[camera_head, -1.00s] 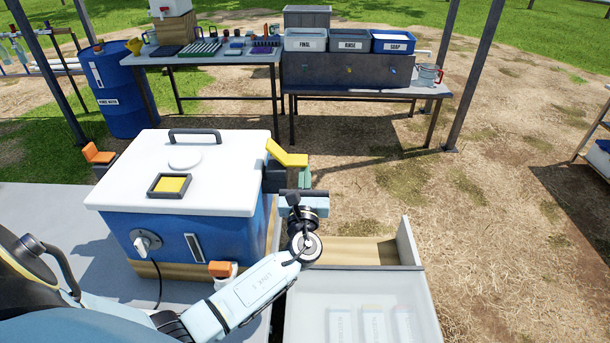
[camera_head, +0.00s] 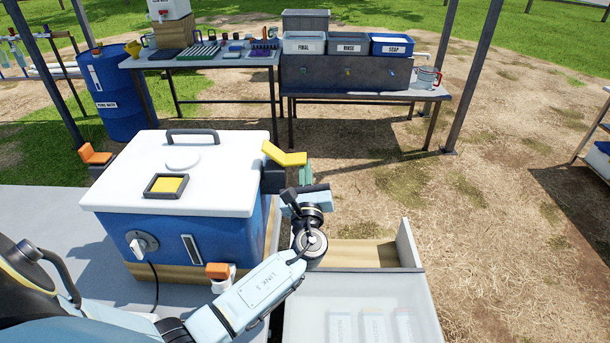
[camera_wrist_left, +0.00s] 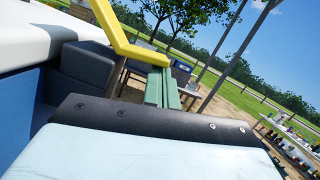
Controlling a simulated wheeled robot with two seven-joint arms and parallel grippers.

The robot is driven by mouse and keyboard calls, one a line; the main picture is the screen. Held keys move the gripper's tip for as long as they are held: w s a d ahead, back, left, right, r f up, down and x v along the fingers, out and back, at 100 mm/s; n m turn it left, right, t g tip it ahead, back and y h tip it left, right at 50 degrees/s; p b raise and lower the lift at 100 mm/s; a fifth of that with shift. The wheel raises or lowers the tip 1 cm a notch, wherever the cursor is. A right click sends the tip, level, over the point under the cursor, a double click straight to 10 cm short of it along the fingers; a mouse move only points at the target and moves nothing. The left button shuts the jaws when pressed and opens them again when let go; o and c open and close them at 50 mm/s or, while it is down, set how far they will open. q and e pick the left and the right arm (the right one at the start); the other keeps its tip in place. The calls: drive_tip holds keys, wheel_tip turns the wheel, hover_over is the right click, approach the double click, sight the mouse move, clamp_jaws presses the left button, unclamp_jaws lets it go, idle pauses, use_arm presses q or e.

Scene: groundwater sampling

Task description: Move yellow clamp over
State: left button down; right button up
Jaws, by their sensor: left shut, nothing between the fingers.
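The yellow clamp (camera_head: 284,155) is a bent lever at the top right edge of the blue cooler box (camera_head: 189,240) with a white lid (camera_head: 225,175). It also shows in the left wrist view (camera_wrist_left: 120,38), rising from the lid edge and bending down to the right. My left gripper (camera_head: 305,173) is shut and empty, just right of and below the clamp's outer end. In the left wrist view its greenish fingers (camera_wrist_left: 162,88) lie close to that end; I cannot tell whether they touch. My right gripper is not in view.
An orange clamp (camera_head: 95,154) sits at the cooler's left side. A pale translucent bin (camera_head: 365,285) stands in front right. Behind are a table with labelled basins (camera_head: 348,42) and a blue drum (camera_head: 117,100). Bare ground lies open to the right.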

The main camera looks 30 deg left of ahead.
use_arm(q)
wheel_tip(320, 180, up, 3)
drive_tip(key=n+g+b, duration=0.1)
drive_tip(key=n, duration=0.2)
drive_tip(key=n+g+y+b, duration=0.1)
drive_tip(key=n, duration=0.3)
drive_tip(key=shift+f+n, duration=0.1)
drive_tip(key=shift+n, duration=0.2)
drive_tip(key=s+d+f+b, duration=0.3)
drive_tip(key=s+d+f, duration=0.1)
drive_tip(key=d, duration=0.5)
drive_tip(key=shift+s+d+b, duration=0.2)
drive_tip(key=shift+s+b, duration=0.2)
drive_tip(key=shift+s, duration=0.45)
